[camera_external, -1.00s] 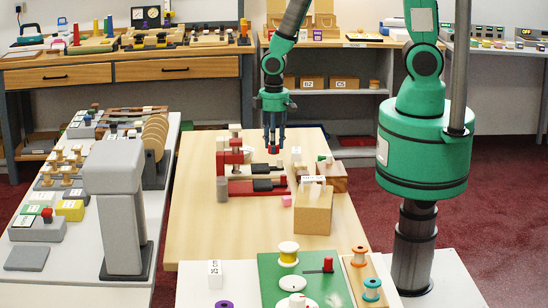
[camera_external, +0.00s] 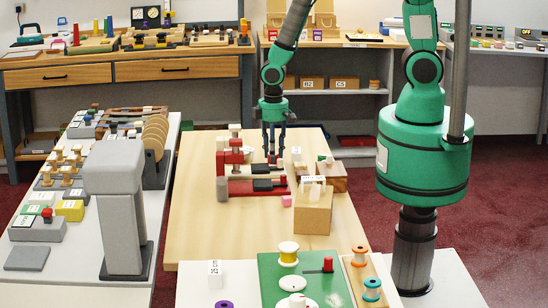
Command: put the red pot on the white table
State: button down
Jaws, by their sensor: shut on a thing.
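My gripper (camera_external: 273,152) points straight down over the middle of the wooden table, just behind the red and black clamp-like pieces. It is shut on a small dark red thing (camera_external: 272,159), which seems to be the red pot. The fingers hide most of it, and I cannot tell whether it touches the table. A white table (camera_external: 190,291) stands in the front, partly cut by the lower picture edge. Another pale table (camera_external: 120,290) runs along the left.
Red and black clamps (camera_external: 238,187) and a wooden block (camera_external: 313,212) stand close to my gripper. A green board (camera_external: 270,275) with spools covers much of the front white table. A grey post (camera_external: 122,215) stands on the left table. The wooden table's front left is clear.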

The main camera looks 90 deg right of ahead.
jog(key=shift+f, duration=0.15)
jog(key=c, duration=1.6)
grip_release()
notch_tip(320, 180, up, 12)
jog(key=shift+a+r+p, duration=0.1)
jog(key=shift+r+p, duration=0.1)
jog(key=shift+p, duration=0.75)
